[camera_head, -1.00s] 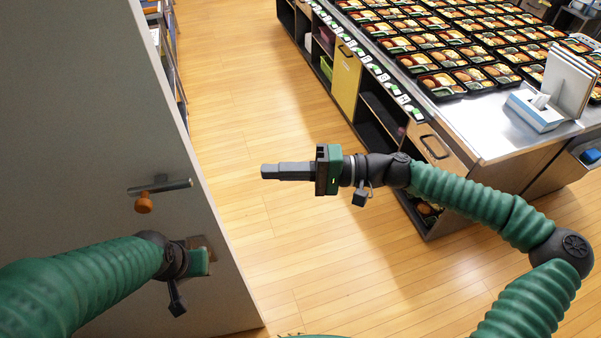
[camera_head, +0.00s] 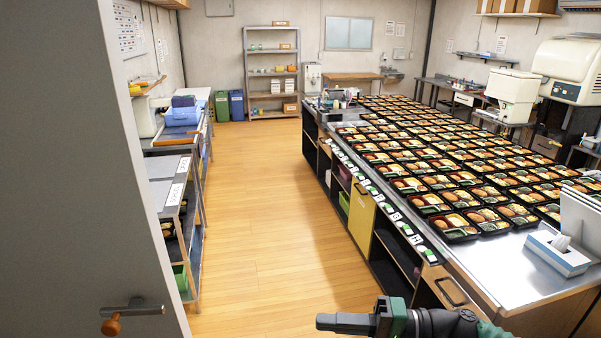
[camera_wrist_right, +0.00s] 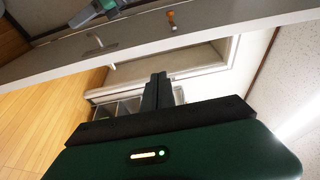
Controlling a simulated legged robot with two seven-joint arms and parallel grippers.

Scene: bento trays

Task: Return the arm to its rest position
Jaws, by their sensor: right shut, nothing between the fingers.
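My right gripper (camera_head: 343,322) shows at the bottom of the head view, pointing left, with its arm coming in from the bottom right. Its fingers are together with nothing between them. In the right wrist view the shut fingers (camera_wrist_right: 155,92) point toward a pale frame and shelving beyond. The gripper is apart from the counter and from the door, over the floor between them. My left gripper is out of the head view.
A grey door (camera_head: 90,180) with a metal handle (camera_head: 133,308) and orange knob stands at the left. A long counter (camera_head: 540,290) with many bento trays (camera_head: 455,226) fills the right. The wooden aisle floor (camera_head: 270,230) is clear. Shelves (camera_head: 272,75) stand at the back.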

